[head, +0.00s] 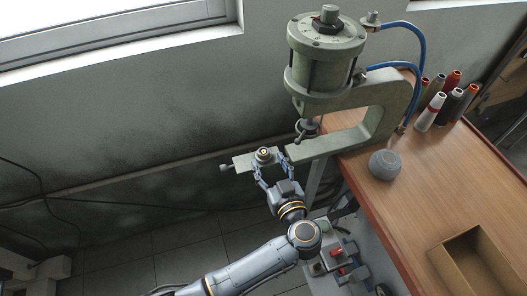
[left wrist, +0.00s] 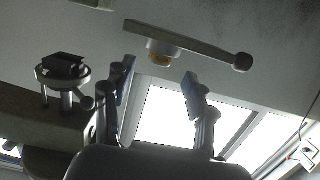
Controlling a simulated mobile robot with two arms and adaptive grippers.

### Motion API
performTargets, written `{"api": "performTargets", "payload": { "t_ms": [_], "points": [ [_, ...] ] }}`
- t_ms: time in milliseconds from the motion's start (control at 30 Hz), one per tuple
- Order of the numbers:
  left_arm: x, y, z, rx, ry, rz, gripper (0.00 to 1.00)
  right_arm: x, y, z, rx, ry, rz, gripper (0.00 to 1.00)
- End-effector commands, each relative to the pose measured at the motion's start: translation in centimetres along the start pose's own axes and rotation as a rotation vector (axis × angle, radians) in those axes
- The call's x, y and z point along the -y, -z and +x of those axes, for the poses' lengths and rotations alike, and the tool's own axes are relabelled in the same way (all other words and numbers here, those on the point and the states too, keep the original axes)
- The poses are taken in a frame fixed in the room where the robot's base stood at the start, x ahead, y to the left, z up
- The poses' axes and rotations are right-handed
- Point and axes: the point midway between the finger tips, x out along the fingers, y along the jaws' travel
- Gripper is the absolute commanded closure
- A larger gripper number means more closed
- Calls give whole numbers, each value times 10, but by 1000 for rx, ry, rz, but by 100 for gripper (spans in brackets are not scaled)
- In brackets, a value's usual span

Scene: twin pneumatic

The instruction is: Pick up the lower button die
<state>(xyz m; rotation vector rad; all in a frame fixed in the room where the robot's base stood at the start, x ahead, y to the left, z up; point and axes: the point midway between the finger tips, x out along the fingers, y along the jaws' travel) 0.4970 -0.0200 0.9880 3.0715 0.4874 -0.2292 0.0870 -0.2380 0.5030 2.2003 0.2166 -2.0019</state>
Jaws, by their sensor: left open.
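The lower button die (head: 264,153) is a small round metal piece with a brass-coloured part, seated on the narrow swing plate (head: 241,163) in front of the press. In the left wrist view the die (left wrist: 163,52) shows against the plate (left wrist: 205,46), which ends in a round knob (left wrist: 243,62). My left gripper (head: 269,164) is open, its two fingers on either side of the die in the head view. In the left wrist view the die lies beyond the gap between the fingertips (left wrist: 159,78). Contact cannot be told. My right gripper is not in view.
The green pneumatic press (head: 325,60) stands behind, its lower arm (head: 322,146) just right of the gripper. The wooden table (head: 420,190) carries a grey round object (head: 385,165), several thread cones (head: 434,108) and an open box (head: 470,262). The space left of the plate is free.

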Motion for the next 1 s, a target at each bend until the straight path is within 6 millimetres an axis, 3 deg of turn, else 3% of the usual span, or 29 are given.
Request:
{"api": "performTargets", "payload": {
  "t_ms": [200,467,733,1000],
  "points": [
    [-1,2,28,-2,-1,1,44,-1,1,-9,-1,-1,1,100],
    [-1,0,30,0,-1,0,44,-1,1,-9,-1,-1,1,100],
    [-1,0,30,0,-1,0,99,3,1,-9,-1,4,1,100],
    [-1,1,30,-1,-1,-1,100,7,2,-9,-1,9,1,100]
  ]
}}
